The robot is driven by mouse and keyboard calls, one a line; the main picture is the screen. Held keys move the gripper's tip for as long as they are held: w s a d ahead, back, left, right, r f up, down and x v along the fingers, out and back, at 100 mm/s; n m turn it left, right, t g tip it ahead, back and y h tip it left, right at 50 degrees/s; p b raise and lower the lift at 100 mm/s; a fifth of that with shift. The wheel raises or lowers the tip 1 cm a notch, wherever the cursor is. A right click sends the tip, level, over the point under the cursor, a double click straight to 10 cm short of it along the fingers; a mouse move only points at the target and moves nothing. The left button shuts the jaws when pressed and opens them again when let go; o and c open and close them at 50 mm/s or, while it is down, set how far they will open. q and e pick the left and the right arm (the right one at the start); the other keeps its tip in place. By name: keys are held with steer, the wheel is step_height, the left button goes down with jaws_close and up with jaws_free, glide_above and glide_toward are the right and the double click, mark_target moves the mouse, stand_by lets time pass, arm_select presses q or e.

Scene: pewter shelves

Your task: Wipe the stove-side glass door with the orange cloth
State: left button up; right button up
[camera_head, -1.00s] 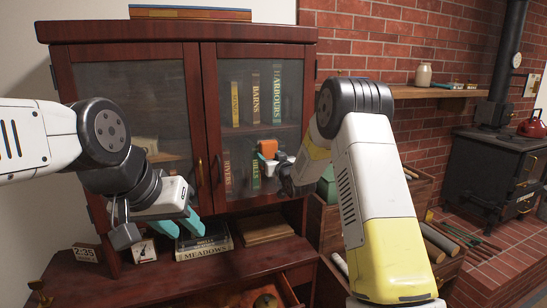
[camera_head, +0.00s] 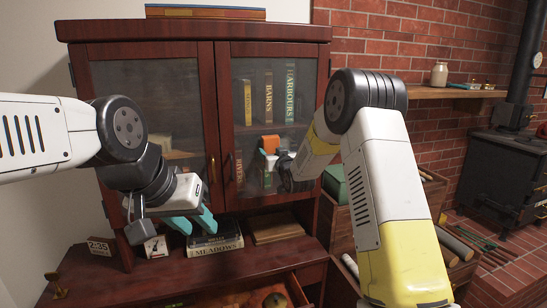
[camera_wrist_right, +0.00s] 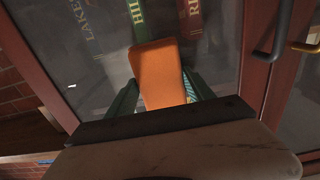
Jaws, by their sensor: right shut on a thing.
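The stove-side glass door (camera_head: 300,134) is the right door of the dark red wooden cabinet; it is closed, with books behind its glass. My right gripper (camera_head: 272,160) is shut on the folded orange cloth (camera_head: 270,143) in front of the lower left part of this glass. In the right wrist view the orange cloth (camera_wrist_right: 160,75) stands out between the teal fingers, and its far end appears to meet the glass. The exact contact is hidden. My left gripper (camera_head: 192,222) is open and empty, below the left door.
The left glass door (camera_head: 145,95) is closed. Door handles (camera_head: 227,168) stand close left of the cloth. Stacked books (camera_head: 215,243), a small clock (camera_head: 156,247) and an open drawer (camera_head: 285,290) are below. A crate rack (camera_head: 345,215) and black stove (camera_head: 505,165) are at right.

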mark_target(297, 146)
steer(key=shift+w+d, duration=0.55)
steer(key=shift+d, duration=1.3)
steer(key=shift+w+d, duration=0.6)
steer(key=shift+d, duration=1.2)
steer(key=shift+w+d, duration=0.55)
steer(key=shift+d, duration=1.3)
steer(key=shift+w, duration=0.1)
steer(key=shift+a, duration=0.1)
steer(key=shift+s+a+r, duration=0.1)
steer(key=shift+s+a, duration=0.5)
steer(key=shift+a, duration=1.25)
steer(key=shift+s+a+f, duration=0.1)
steer(key=shift+s+a, duration=0.5)
steer(key=shift+a, duration=1.3)
steer(key=shift+s+a+r, duration=0.1)
steer(key=shift+s+a, duration=0.5)
steer(key=shift+a, duration=1.25)
steer(key=shift+d, duration=0.1)
